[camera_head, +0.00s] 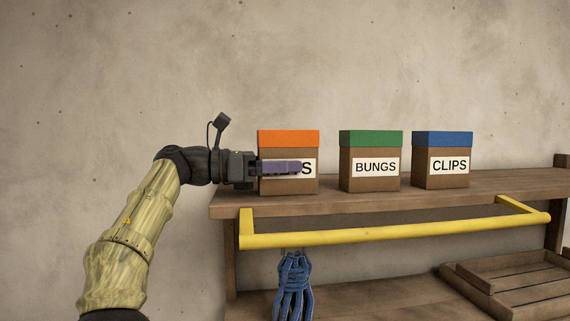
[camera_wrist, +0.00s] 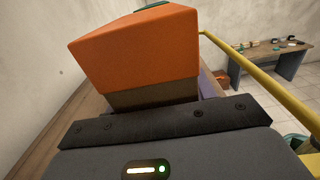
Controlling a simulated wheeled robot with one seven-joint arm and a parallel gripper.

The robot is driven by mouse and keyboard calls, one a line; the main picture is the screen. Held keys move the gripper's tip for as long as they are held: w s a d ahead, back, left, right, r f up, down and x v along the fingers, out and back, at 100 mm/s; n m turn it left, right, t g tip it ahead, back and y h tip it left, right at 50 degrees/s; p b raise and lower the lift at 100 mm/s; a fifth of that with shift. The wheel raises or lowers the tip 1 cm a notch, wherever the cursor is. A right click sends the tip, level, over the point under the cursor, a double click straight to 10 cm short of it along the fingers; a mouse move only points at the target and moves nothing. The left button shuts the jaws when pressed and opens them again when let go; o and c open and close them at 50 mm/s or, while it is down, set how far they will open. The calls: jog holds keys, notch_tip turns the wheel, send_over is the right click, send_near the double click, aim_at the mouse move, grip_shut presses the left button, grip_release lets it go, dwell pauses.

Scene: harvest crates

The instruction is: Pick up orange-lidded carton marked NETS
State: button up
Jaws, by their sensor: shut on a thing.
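The orange-lidded carton (camera_head: 288,139) stands upright at the left end of the wooden shelf. Its white label is partly covered by my finger, and only a final "S" shows. My gripper (camera_head: 282,167) reaches in from the left and is shut on this carton, with one purple finger lying across its front face. The other finger is hidden behind the carton. In the wrist view the carton's orange lid (camera_wrist: 135,50) and a strip of its brown side fill the middle, close beyond my gripper's dark body. I see no clear gap between carton and shelf.
A green-lidded carton marked BUNGS (camera_head: 370,164) and a blue-lidded one marked CLIPS (camera_head: 442,163) stand to the right on the same shelf (camera_head: 520,182). A yellow rail (camera_head: 400,231) runs along the shelf's front, with blue gloves (camera_head: 294,285) hanging below. A wooden crate (camera_head: 515,282) sits lower right.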

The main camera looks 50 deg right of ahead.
aim_at(291, 132)
jog(key=shift+r, duration=0.1)
jog(key=shift+s+a+r, duration=0.15)
jog(key=shift+s+r, duration=0.05)
jog(key=shift+r, duration=0.2)
notch_tip(291, 132, up, 6)
jog(key=p, duration=0.2)
jog(key=shift+r+p, duration=0.2)
jog(key=shift+p, duration=0.2)
jog(key=s+a+b, duration=0.2)
jog(key=s+b, duration=0.1)
jog(key=s+a+f+b, duration=0.1)
jog(key=s+a+b, duration=0.2)
jog(key=b, duration=0.1)
jog(key=shift+s+a+f, duration=0.1)
jog(key=shift+s+a, duration=0.1)
jog(key=s+a+b, duration=0.5)
jog(key=s+a, duration=0.2)
jog(key=s, duration=0.1)
jog(key=shift+s+a+r, duration=0.15)
jog(key=shift+s+r, duration=0.15)
jog(key=shift+r, duration=0.15)
